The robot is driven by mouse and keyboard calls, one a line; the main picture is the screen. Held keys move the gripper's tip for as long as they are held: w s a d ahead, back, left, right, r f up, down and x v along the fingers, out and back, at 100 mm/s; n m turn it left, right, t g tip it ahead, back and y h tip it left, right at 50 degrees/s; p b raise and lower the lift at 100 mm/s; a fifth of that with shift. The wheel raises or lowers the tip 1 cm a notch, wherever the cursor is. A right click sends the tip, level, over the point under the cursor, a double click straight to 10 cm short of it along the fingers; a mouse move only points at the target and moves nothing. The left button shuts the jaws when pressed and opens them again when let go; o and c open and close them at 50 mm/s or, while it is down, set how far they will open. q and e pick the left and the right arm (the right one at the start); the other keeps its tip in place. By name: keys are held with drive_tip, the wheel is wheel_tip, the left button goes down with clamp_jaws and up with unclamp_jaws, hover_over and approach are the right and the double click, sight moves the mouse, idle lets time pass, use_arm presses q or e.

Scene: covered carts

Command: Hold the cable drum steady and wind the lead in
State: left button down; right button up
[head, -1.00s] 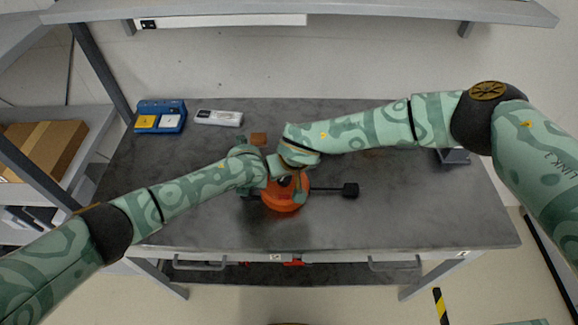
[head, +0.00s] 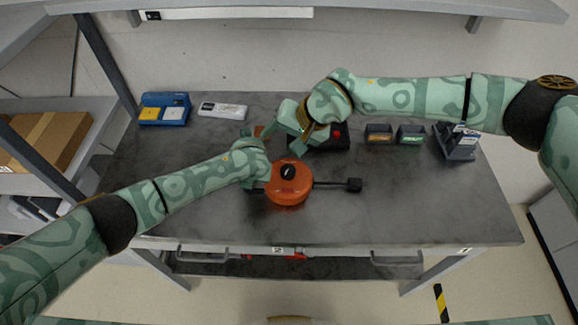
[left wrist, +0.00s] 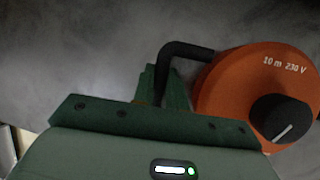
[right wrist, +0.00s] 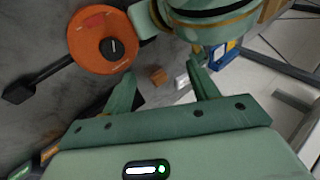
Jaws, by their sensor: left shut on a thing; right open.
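The orange cable drum (head: 288,190) lies on the grey bench top with a dark knob (head: 288,172) on its face. It also shows in the left wrist view (left wrist: 235,95) and the right wrist view (right wrist: 88,50). A short length of black lead (head: 328,184) sticks out to the right, ending in a black plug (head: 354,185). My left gripper (left wrist: 165,85) is shut on the drum's black handle (left wrist: 185,50), left of the drum. My right gripper (right wrist: 163,85) is open and empty, above and behind the drum, clear of the knob.
A small brown block (right wrist: 157,76) lies behind the drum. A dark box with a red button (head: 336,134), two small bins (head: 379,135) and a dark stand (head: 456,142) are at the back right. A blue case (head: 164,110) and white strip (head: 222,110) are back left. The bench front is clear.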

drive_tip(key=s+a+f+m+y, duration=0.1)
drive_tip(key=s+m+y, duration=0.35)
drive_tip(key=m, duration=0.25)
drive_tip(key=m+t+h, duration=0.2)
drive_tip(key=m+t, duration=0.5)
drive_tip(key=m, duration=1.2)
approach(289, 170)
drive_tip(key=x, duration=1)
drive_tip(key=shift+w+a, duration=0.1)
drive_tip(key=shift+m, duration=0.3)
drive_tip(key=c, duration=1)
